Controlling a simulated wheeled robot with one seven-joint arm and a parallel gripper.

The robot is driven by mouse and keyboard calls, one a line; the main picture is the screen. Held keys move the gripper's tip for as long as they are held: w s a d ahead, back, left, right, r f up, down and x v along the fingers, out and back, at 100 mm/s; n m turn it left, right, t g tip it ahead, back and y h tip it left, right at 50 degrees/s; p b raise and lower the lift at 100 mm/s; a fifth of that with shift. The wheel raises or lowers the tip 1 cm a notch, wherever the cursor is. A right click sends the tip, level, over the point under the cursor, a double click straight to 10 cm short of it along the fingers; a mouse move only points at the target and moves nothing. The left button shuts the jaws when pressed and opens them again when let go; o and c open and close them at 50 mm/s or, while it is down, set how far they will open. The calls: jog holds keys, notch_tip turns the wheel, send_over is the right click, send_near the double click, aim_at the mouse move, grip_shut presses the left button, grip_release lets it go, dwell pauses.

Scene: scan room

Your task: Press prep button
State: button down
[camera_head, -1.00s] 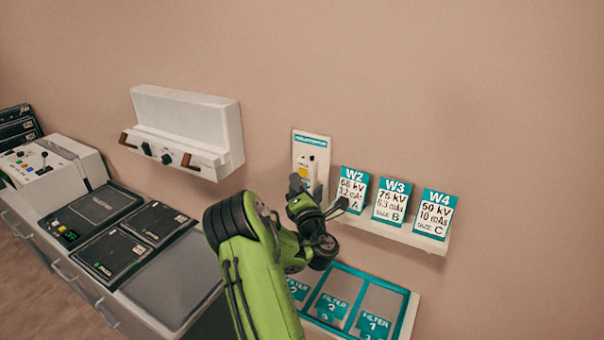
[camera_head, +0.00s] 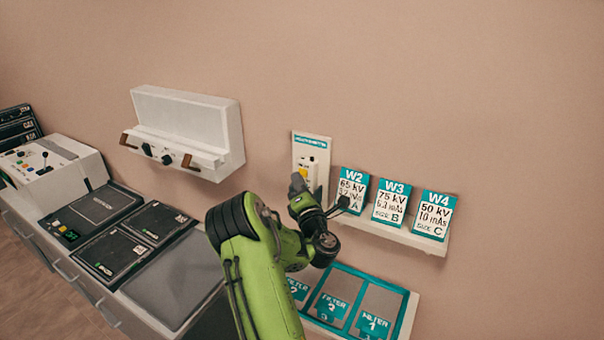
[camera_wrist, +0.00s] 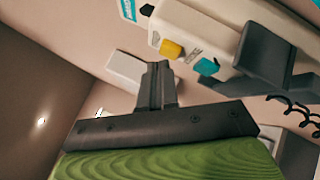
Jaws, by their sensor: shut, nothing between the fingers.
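The white wall panel (camera_head: 323,152) with a teal header holds a handswitch with a yellow button (camera_head: 304,172). In the wrist view the white handswitch body (camera_wrist: 196,30) shows the yellow button (camera_wrist: 172,49) and a teal button (camera_wrist: 206,66). Small print lies between them, too blurred to read, so I cannot tell which one is the prep button. My gripper (camera_head: 297,182) is shut and empty, just in front of the panel's lower part. In the wrist view its fingers (camera_wrist: 157,82) point toward the yellow button, seemingly a little short of it.
A dark block (camera_wrist: 265,55) and a coiled cord (camera_wrist: 295,112) sit right of the handswitch. Cards W2, W3 (camera_head: 392,202) and W4 stand on a shelf right of the panel. A filter tray (camera_head: 408,317) lies below. A white wall unit (camera_head: 187,120) and a console (camera_head: 47,167) are left.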

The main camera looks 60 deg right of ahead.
jog(key=shift+d+p, duration=0.4)
jog(key=shift+d, duration=0.1)
dwell(0.5)
jog(key=shift+a+b, duration=0.85)
jog(key=shift+a, duration=0.1)
jog(key=a+b, duration=0.2)
jog(key=a, duration=0.1)
jog(key=a+b, duration=0.1)
jog(key=a, duration=0.1)
jog(key=shift+s+b, duration=0.3)
jog(key=shift+b, duration=0.1)
dwell(0.4)
